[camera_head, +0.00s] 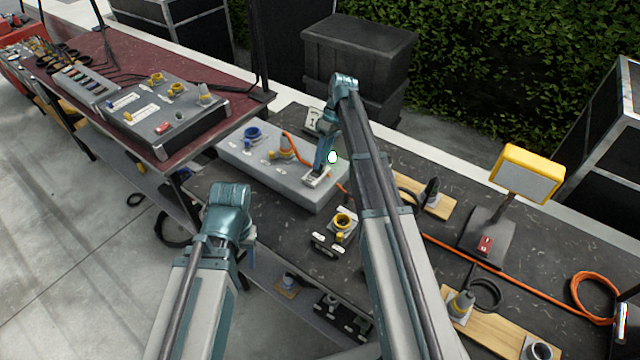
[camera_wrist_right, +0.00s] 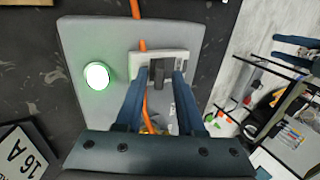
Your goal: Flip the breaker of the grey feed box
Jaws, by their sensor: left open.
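The grey feed box (camera_head: 300,192) lies on the dark table under my right gripper. Its breaker (camera_head: 317,179) is a pale plate at the near right end. In the right wrist view the breaker's dark lever (camera_wrist_right: 157,72) stands between the fingers of my right gripper (camera_wrist_right: 159,78), which is open with small gaps showing. The box's round lamp (camera_wrist_right: 97,76) glows with a green rim beside the breaker, and shows in the head view (camera_head: 332,157). My left gripper (camera_head: 250,258) hangs off the table's front edge, away from the box, its fingers partly hidden by the wrist.
An orange cable (camera_wrist_right: 136,8) runs over the box near the breaker. A sign marked 16A (camera_wrist_right: 24,155) stands beside it. A second panel box (camera_head: 165,110) sits on the maroon table at left. A yellow-framed lamp (camera_head: 528,174), wooden boards and orange cable lie to the right.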

